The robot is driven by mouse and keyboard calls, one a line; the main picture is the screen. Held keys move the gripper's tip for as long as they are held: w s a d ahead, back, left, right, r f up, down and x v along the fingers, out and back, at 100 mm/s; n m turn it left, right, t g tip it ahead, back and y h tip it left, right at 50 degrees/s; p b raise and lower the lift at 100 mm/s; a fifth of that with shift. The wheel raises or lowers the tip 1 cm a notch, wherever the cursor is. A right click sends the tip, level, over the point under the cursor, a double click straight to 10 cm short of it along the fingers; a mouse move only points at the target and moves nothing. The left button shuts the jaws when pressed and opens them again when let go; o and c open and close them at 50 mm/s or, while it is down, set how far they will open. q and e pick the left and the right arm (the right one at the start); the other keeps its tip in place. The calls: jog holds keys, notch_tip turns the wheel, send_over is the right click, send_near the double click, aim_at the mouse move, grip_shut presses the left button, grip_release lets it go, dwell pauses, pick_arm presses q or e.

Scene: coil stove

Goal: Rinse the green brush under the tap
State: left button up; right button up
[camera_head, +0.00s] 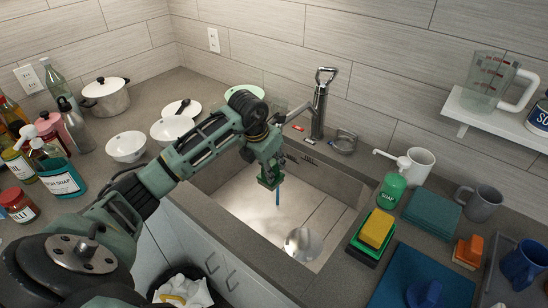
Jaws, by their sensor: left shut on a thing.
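My left gripper (266,165) reaches over the sink basin (318,206), in front of the tap (318,112). It is shut on a small green piece, the green brush (268,183), which is mostly hidden by the fingers. The tap's spout points left toward the gripper, and its end is hidden behind it. A thin blue vertical strip (278,197) shows just below the brush; I cannot tell for sure whether it is water. My right gripper is not in view.
Bowls (126,147) stand left of the sink. Right of it are a green soap bottle (392,190), a yellow sponge (376,229) on a green holder, an orange brush (467,250) and a blue mat (390,289). A shelf (500,118) juts from the right wall.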

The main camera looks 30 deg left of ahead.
pick_arm(q)
jog(key=shift+r, duration=0.1)
dwell(0.5)
jog(key=shift+s+d+r+p, duration=0.1)
jog(key=shift+s+r+p, duration=0.15)
jog(key=shift+p, duration=0.1)
jog(key=shift+s+d+r+p, duration=0.4)
jog(key=shift+s+r, duration=0.15)
jog(key=shift+s, duration=0.1)
jog(key=shift+s+d+r+p, duration=0.35)
jog(key=shift+s+r, duration=0.2)
jog(key=shift+s, duration=0.15)
jog(key=shift+s+d+r+p, duration=0.3)
jog(key=shift+s+r+p, duration=0.1)
jog(key=shift+s+r, duration=0.2)
